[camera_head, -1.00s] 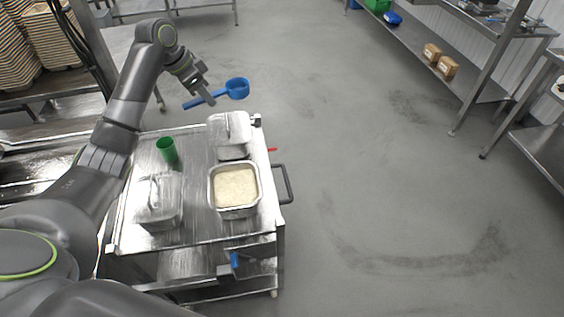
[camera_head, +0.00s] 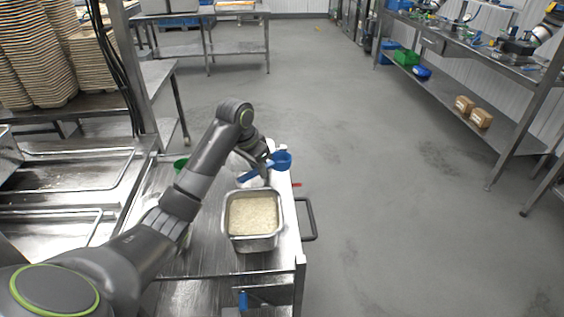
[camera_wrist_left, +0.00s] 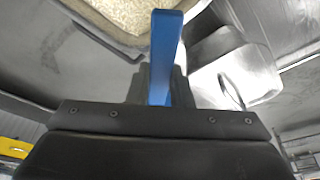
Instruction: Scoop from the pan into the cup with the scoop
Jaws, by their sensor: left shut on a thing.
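My left gripper (camera_head: 264,164) is shut on the handle of the blue scoop (camera_head: 282,160), whose bowl points right. The scoop is beyond the far edge of the metal pan (camera_head: 252,243), in front of a metal container. The pan is filled with pale rice (camera_head: 253,214). In the left wrist view the blue handle (camera_wrist_left: 165,50) stands between the jaws, with rice (camera_wrist_left: 120,18) at the upper left. The scoop's bowl does not show there. The green cup (camera_head: 180,164) is mostly hidden behind my left arm. My right gripper is not in view.
A metal container (camera_wrist_left: 232,72) stands beside the pan; in the head view my gripper mostly hides it. The steel cart top (camera_head: 211,238) has bare room left of the pan. A cart handle (camera_head: 311,222) sticks out right. The floor (camera_head: 400,220) to the right is clear.

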